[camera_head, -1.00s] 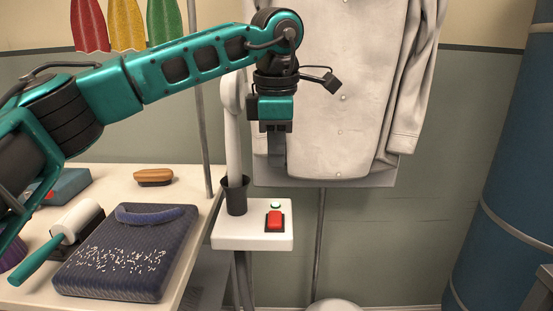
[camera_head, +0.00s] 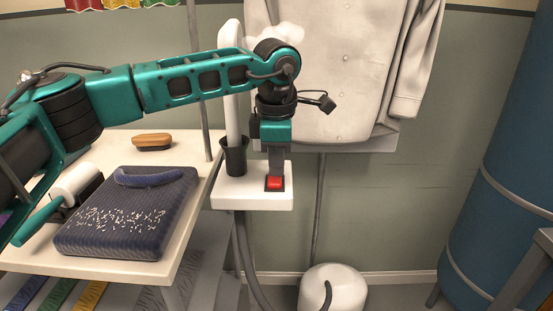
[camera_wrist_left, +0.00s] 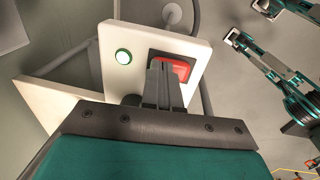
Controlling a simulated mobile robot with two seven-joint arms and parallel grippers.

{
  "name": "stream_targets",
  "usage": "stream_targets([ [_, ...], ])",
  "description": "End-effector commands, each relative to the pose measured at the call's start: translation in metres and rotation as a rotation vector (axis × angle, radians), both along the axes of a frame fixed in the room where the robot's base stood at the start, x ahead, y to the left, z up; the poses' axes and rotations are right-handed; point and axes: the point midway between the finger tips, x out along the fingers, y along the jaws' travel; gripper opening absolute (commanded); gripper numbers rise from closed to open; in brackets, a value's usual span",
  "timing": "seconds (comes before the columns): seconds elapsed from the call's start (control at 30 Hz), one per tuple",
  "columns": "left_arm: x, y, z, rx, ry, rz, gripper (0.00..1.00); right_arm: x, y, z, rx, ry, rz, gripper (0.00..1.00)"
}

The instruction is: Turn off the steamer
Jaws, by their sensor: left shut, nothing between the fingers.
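The steamer's white control box (camera_head: 228,199) stands on a post right of the table, with a red switch (camera_head: 275,185) on top. My left gripper (camera_head: 276,172) points down with its closed, empty fingers at the switch. In the left wrist view, the fingertips (camera_wrist_left: 163,66) overlap the red switch (camera_wrist_left: 182,68); whether they press it I cannot tell. A green lamp (camera_wrist_left: 123,57) beside it is lit. In the head view the gripper hides the lamp. White steam (camera_head: 290,32) shows near the wand (camera_head: 232,90). Parts of my other arm show at the right of the wrist view, their jaws unclear.
The table (camera_head: 122,273) at left holds a folded dark garment (camera_head: 130,215) with white lint, a brush (camera_head: 152,141) and a lint roller (camera_head: 75,182). A white coat (camera_head: 340,70) hangs behind. A blue cylinder (camera_head: 510,150) stands at right. A white tank (camera_head: 333,287) is on the floor.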

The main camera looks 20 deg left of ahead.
Motion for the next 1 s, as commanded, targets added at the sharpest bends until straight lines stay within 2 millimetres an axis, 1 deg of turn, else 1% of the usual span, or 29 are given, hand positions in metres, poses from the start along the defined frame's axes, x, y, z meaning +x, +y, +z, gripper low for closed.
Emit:
stream_targets([
  [0.13, 0.002, 0.001, -0.005, -0.001, 0.004, 0.001, 0.0, 0.0, 0.0, 0.002, 0.0, 0.0, 0.0, 0.43],
  [0.4, 0.001, 0.0, -0.007, 0.0, 0.004, -0.001, 0.0, 0.0, 0.0, 0.0, 0.0, 0.0, 0.0, 0.43],
  [0.8, -0.014, -0.004, -0.005, 0.001, 0.009, -0.002, 0.0, 0.0, 0.0, -0.001, -0.002, 0.001, 0.0, 0.43],
  [1.0, -0.014, -0.004, -0.003, 0.0, 0.006, -0.001, 0.0, 0.0, -0.001, -0.001, -0.002, 0.001, 0.0, 0.43],
])
